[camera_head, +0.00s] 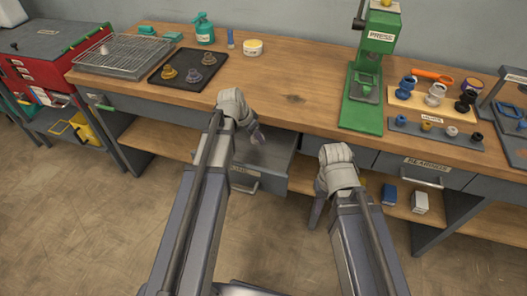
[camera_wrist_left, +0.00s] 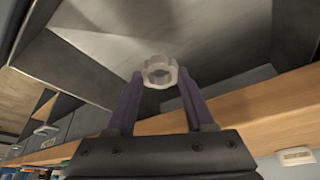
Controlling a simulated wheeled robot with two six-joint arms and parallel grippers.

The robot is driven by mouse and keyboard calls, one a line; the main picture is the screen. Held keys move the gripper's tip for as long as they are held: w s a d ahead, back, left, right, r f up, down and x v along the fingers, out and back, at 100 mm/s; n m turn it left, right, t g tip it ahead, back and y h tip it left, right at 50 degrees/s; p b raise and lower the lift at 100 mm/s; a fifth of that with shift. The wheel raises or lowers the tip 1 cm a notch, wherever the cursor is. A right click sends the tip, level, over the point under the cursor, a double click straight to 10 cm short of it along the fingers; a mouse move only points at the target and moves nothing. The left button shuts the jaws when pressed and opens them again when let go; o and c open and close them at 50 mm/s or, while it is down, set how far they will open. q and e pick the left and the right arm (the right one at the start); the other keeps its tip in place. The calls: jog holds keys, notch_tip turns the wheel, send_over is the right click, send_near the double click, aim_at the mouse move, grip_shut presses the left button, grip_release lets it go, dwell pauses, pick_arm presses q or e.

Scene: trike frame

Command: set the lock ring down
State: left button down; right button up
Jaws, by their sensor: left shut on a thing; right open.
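The lock ring (camera_wrist_left: 160,71) is a pale grey notched ring. It sits between the fingertips of my left gripper (camera_wrist_left: 160,76), which is shut on it. In the head view my left gripper (camera_head: 257,135) is at the open drawer (camera_head: 272,158) below the bench top; the ring itself cannot be made out there. The drawer's grey inside shows behind the ring in the left wrist view (camera_wrist_left: 205,35). The ring appears apart from the drawer floor. My right gripper (camera_head: 317,212) hangs in front of the bench, open and with nothing seen in it.
The wooden bench top (camera_head: 290,90) has free room in its middle. A black tray (camera_head: 170,80) with several parts and a wire rack (camera_head: 128,52) stand at the left. A green press (camera_head: 368,75) and a parts board (camera_head: 425,103) stand at the right.

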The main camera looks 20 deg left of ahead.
aim_at(266, 148)
pick_arm(q)
notch_tip(266, 148, down, 6)
jog(key=b, duration=0.5)
jog(key=shift+f, duration=0.2)
jog(key=shift+w+r, duration=0.1)
jog(key=shift+r, duration=0.05)
jog(key=shift+w+d, duration=0.2)
jog(key=shift+w, duration=0.1)
jog(key=shift+w+d, duration=0.35)
jog(key=shift+w, duration=0.3)
jog(key=shift+w+d, duration=0.35)
jog(key=shift+w, duration=0.25)
jog(key=shift+w+d+f+b, duration=0.15)
jog(key=shift+f+b, duration=0.2)
jog(key=shift+f, duration=0.2)
jog(key=shift+f, duration=0.2)
jog(key=shift+c, duration=1.4)
grip_release()
